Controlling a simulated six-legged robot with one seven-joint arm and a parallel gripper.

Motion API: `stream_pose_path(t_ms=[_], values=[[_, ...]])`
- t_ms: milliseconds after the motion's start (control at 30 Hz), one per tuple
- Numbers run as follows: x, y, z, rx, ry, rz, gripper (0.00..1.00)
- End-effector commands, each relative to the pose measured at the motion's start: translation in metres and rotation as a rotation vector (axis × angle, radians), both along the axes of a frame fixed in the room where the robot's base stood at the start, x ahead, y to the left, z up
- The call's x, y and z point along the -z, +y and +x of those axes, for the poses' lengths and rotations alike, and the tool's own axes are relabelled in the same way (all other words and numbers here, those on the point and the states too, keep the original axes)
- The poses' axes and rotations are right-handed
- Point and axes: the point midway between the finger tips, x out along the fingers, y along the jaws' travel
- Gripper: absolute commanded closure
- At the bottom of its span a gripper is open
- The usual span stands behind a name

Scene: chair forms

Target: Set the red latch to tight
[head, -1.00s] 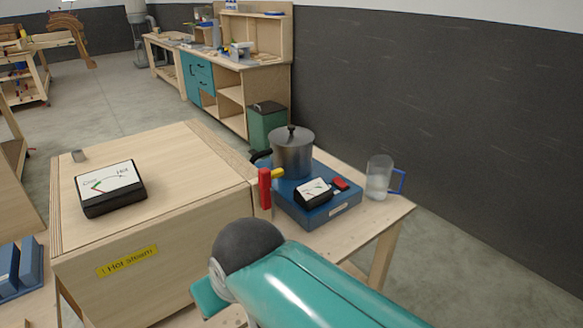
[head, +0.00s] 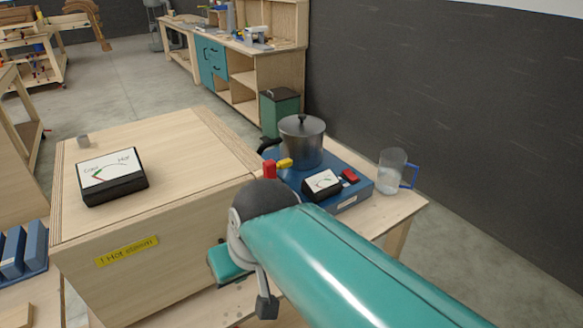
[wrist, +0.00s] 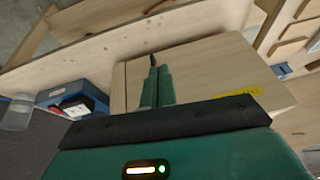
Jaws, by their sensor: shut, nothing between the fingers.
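The red latch (head: 269,170) is an upright red handle with a yellow piece (head: 285,163) beside it, at the right end of the wooden steam box (head: 175,150). My arm hides its lower part in the head view. I cannot make it out in the wrist view. My gripper (wrist: 155,72) shows there with its two green fingers together and nothing between them, in front of the box's pale wooden face. A small dark piece shows just past the fingertips; I cannot tell what it is. A dial (head: 112,175) marked Cool and Hot sits on the box, its needle towards Cool.
A steel pot (head: 302,140) stands on a blue burner base (head: 352,195) with a gauge (head: 322,183) and a red switch (head: 350,176). A clear jug (head: 392,172) with a blue handle stands at the right. A yellow Hot steam label (head: 127,251) is on the box front.

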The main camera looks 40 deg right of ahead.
Motion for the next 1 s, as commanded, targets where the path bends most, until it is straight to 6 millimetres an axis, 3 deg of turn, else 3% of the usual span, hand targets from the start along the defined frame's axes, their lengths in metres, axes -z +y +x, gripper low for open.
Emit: stream_pose_path(t_ms=[200, 367, 467, 600, 800, 900, 1000], values=[[0.006, -0.032, 0.027, 0.163, 0.218, 0.342, 1.0], [-0.003, -0.071, 0.056, 0.245, 0.25, 0.667, 1.0], [-0.012, -0.11, 0.074, 0.282, 0.2, 0.876, 1.0], [-0.026, -0.183, 0.088, 0.318, 0.037, 1.146, 1.0], [-0.039, -0.285, 0.077, 0.33, -0.264, 1.381, 1.0], [-0.042, -0.312, 0.068, 0.326, -0.357, 1.424, 1.0], [-0.044, -0.321, 0.064, 0.322, -0.396, 1.437, 1.0]])
